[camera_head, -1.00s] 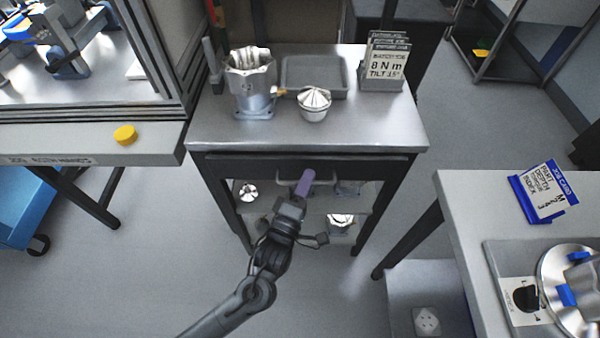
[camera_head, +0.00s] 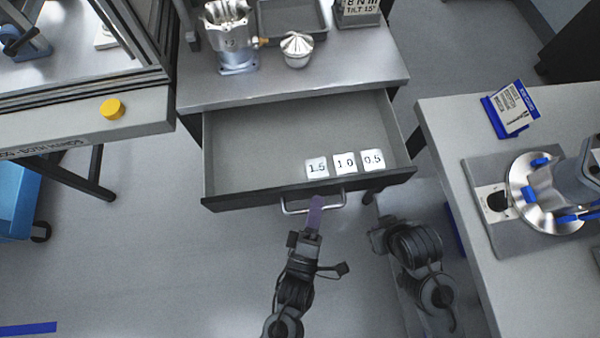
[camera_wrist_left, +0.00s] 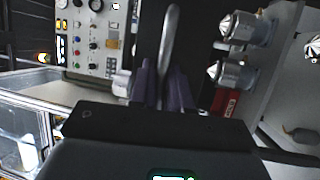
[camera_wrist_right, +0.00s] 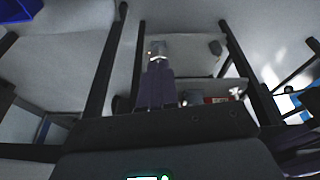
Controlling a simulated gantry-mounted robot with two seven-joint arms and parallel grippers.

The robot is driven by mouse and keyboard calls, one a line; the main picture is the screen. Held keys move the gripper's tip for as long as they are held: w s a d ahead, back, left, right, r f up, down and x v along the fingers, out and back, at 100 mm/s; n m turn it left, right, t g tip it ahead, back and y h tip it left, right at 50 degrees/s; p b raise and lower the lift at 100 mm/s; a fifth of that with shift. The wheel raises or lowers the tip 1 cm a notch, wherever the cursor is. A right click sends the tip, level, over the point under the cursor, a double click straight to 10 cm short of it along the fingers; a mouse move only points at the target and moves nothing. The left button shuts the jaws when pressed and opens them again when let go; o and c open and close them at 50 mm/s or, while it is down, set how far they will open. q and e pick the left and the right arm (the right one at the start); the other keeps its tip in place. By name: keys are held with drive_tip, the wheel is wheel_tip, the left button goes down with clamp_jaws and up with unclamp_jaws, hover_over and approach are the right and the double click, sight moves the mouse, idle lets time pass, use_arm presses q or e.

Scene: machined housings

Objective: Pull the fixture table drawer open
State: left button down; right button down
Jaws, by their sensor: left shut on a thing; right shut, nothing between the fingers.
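The fixture table (camera_head: 350,62) stands at the top centre of the head view. Its drawer (camera_head: 250,150) is pulled well out, and its inside shows. Three white tiles marked 1.5 (camera_head: 317,167), 1.0 (camera_head: 344,163) and 0.5 (camera_head: 372,160) lie in its front right part. The metal bar handle (camera_head: 330,207) is on the drawer front. My left gripper (camera_head: 314,212) is shut on this handle, which also shows between its fingers in the left wrist view (camera_wrist_left: 168,45). My right gripper (camera_head: 378,236) is shut and empty, to the right of the handle and below the drawer front.
A metal housing (camera_head: 230,40), a cone-topped part (camera_head: 297,50) and a grey tray (camera_head: 292,18) stand on the tabletop. A bench with a yellow cap (camera_head: 112,108) is at left. Another bench (camera_head: 440,125) stands close at right. Open floor lies at lower left.

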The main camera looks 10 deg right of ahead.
use_arm(q)
drive_tip(key=shift+s, duration=0.45)
use_arm(e)
drive_tip(key=shift+w+a+r, duration=0.15)
drive_tip(key=shift+w+a, duration=0.05)
drive_tip(key=shift+a, duration=0.05)
use_arm(q)
drive_tip(key=c, duration=1.4)
unclamp_jaws()
drive_tip(key=shift+c, duration=0.2)
use_arm(e)
drive_tip(key=shift+a, duration=0.1)
use_arm(q)
drive_tip(key=p+v, duration=0.1)
drive_tip(key=v, duration=0.9)
drive_tip(key=shift+s+a, duration=0.2)
drive_tip(key=shift+s, duration=0.2)
use_arm(e)
drive_tip(key=shift+r, duration=0.7)
